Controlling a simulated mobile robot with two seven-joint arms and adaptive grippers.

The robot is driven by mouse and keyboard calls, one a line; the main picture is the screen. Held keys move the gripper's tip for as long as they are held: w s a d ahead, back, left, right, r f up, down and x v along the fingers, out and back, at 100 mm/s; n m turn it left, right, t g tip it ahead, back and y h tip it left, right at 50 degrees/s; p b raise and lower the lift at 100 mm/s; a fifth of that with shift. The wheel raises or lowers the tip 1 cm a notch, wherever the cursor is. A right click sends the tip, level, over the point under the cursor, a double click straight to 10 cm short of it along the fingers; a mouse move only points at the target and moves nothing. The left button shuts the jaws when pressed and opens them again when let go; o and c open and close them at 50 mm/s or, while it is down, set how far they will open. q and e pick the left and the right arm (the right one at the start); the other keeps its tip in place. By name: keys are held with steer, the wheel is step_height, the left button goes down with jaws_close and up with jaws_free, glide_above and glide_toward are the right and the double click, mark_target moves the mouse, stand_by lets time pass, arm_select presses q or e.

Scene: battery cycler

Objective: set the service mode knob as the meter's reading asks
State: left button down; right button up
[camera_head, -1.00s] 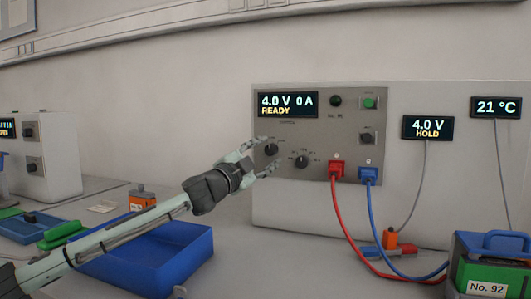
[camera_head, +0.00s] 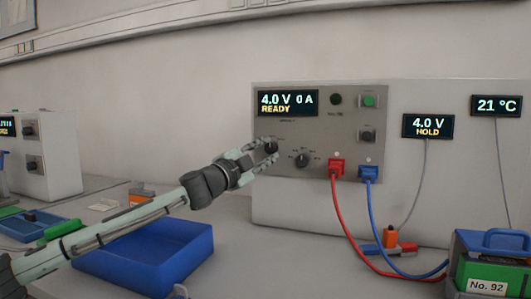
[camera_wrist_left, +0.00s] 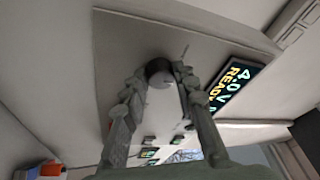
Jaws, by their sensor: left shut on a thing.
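The grey cycler panel (camera_head: 345,105) has two dark knobs low on its left side. My left gripper (camera_head: 269,150) is shut on the left-hand knob (camera_head: 271,146). In the left wrist view the round dark knob (camera_wrist_left: 158,68) sits between the fingertips (camera_wrist_left: 159,74). The second knob (camera_head: 302,160) is free, just right of the fingers. The knob labels are too small to read. The panel display (camera_head: 288,103) reads 4.0 V, 0 A, READY. The small meter (camera_head: 428,126) reads 4.0 V, HOLD. My right gripper is not in view.
Red (camera_head: 336,166) and blue (camera_head: 368,173) plugs with cables hang from the panel's lower right. A green battery labelled No. 92 (camera_head: 490,252) stands front right. An empty-looking blue tray (camera_head: 150,262) lies below my left arm. A temperature display (camera_head: 496,106) reads 21 °C.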

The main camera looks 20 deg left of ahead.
arm_select(q)
steer(key=m, duration=0.2)
steer(key=m+g, duration=0.1)
steer(key=m, duration=0.1)
steer(key=shift+a+r, duration=0.15)
steer(key=shift+r, duration=0.1)
steer(key=shift+m+g, duration=0.6)
steer(key=shift+m, duration=1)
steer(key=c, duration=1.2)
jaws_free()
steer(key=v, duration=1.2)
steer(key=shift+a, duration=0.1)
